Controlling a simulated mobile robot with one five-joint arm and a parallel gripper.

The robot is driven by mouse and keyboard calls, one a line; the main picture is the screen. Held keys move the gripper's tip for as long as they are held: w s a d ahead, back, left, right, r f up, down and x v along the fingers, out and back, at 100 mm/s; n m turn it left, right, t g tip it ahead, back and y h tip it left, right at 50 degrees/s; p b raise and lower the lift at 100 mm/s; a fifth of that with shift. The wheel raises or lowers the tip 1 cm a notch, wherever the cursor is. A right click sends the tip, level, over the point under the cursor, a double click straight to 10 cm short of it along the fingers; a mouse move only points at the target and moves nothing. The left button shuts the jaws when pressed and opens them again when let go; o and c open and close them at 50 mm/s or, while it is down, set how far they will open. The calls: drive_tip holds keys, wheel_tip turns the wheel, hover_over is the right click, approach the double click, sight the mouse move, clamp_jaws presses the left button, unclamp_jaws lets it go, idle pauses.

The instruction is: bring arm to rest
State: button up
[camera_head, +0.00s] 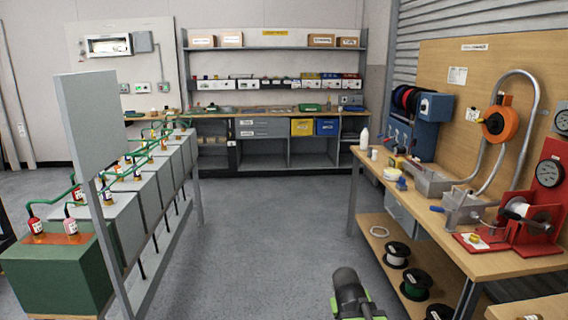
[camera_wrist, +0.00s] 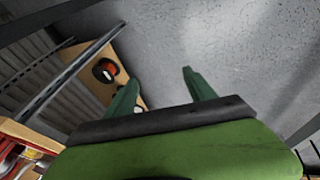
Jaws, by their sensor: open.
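My gripper (camera_wrist: 158,88) shows in the wrist view with two green fingers spread apart. Nothing is between them, only grey floor (camera_wrist: 225,45) and part of a wooden shelf behind. In the head view a dark, rounded part of my arm with green edges shows at the bottom, right of centre, over the open floor. The fingertips cannot be made out there. The arm appears clear of the workbench (camera_head: 450,235) on the right.
A row of transformers (camera_head: 60,265) with green cables stands on the left behind a grey panel (camera_head: 88,120). Wire spools (camera_head: 397,254) sit on the bench's lower shelf. A shelving bench (camera_head: 275,125) stands at the back. The aisle floor (camera_head: 265,230) is clear.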

drive_tip(key=s+a+g+y+p, duration=0.2)
drive_tip(key=s+a+g+y, duration=0.15)
drive_tip(key=s+a, duration=0.35)
wheel_tip(320, 180, up, 13)
drive_tip(key=d+p, duration=0.1)
drive_tip(key=p, duration=1.2)
drive_tip(key=shift+s+d+r+m, duration=0.15)
drive_tip(key=shift+s+r+m, duration=0.05)
drive_tip(key=shift+s+m, duration=0.1)
drive_tip(key=shift+f+h, duration=0.1)
drive_tip(key=shift+h, duration=0.15)
